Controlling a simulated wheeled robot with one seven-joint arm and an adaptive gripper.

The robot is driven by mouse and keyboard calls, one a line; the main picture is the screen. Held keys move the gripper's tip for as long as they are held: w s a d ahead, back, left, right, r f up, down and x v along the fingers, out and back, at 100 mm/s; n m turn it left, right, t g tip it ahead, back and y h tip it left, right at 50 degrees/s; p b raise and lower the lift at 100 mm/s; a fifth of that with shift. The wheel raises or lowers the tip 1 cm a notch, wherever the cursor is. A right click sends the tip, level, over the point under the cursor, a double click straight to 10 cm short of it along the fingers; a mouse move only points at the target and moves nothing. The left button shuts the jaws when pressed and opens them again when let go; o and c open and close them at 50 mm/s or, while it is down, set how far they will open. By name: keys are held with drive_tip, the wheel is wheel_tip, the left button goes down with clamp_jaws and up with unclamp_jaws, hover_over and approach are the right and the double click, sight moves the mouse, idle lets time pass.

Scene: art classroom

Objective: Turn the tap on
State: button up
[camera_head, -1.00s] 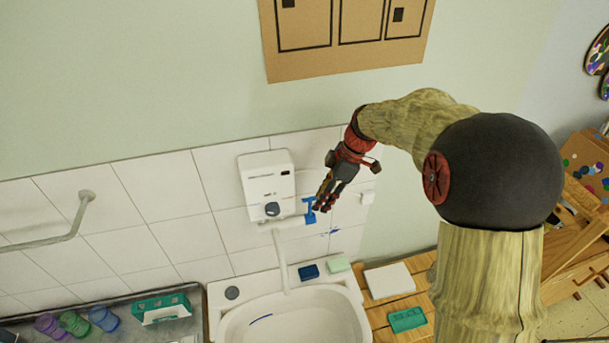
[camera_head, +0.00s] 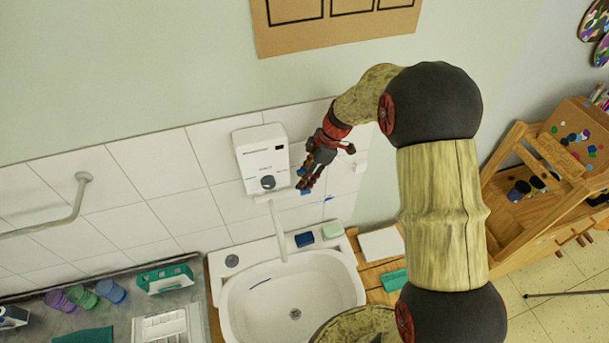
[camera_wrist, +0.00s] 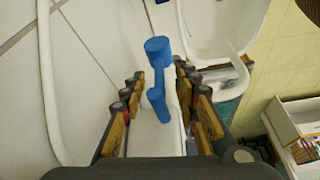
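The tap is a white wall unit (camera_head: 262,158) with a dark knob, a white spout (camera_head: 278,232) reaching down over the sink, and a blue lever handle at its lower right. In the wrist view the blue handle (camera_wrist: 157,48) stands between my two fingers, its rounded end near the fingertips. My gripper (camera_head: 304,188) is at the handle in the head view and hides most of it. The fingers are spread, with gaps on both sides of the handle in the wrist view (camera_wrist: 160,74). I cannot tell whether either finger touches it.
The white sink (camera_head: 235,300) is below. A dark blue block (camera_head: 304,239) and a pale green block (camera_head: 332,230) lie on its back rim. Coloured cups (camera_head: 83,296) stand on the left counter. The tiled wall (camera_head: 150,165) is close behind my gripper.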

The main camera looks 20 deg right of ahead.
drive_tip(key=c, duration=0.3)
clamp_jaws()
idle(0.7)
